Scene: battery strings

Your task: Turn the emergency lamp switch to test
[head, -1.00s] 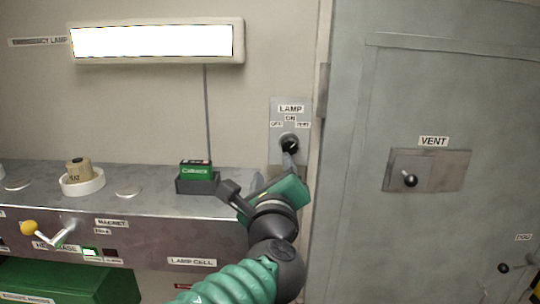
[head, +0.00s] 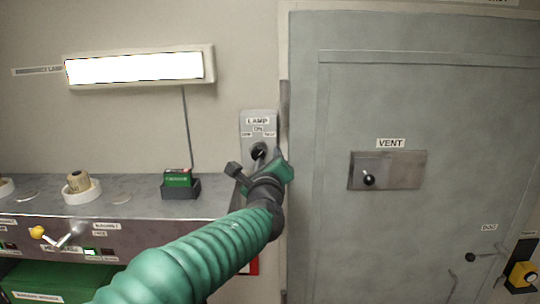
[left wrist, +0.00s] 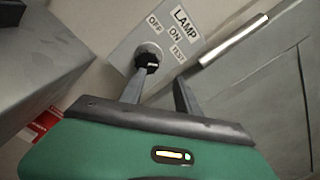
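The lamp switch is a round black knob (head: 259,151) on a grey wall plate labelled LAMP, with OFF, ON and TEST around it. In the left wrist view the knob (left wrist: 147,61) shows a small pale mark on its right side; I cannot tell for sure which label it points to. My left gripper (head: 257,166) is just below the knob. Its fingers (left wrist: 160,92) are apart with nothing between them; the left finger's tip is at the knob, touching or very near it. The emergency lamp (head: 136,67) on the wall is lit white. My right gripper is not in view.
A metal bench (head: 130,208) runs along the wall at left. It carries a green box in a dark holder (head: 181,189) and a tan cylinder in a white ring (head: 82,194). A grey door (head: 440,110) with a VENT switch panel (head: 410,170) stands right of the lamp switch.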

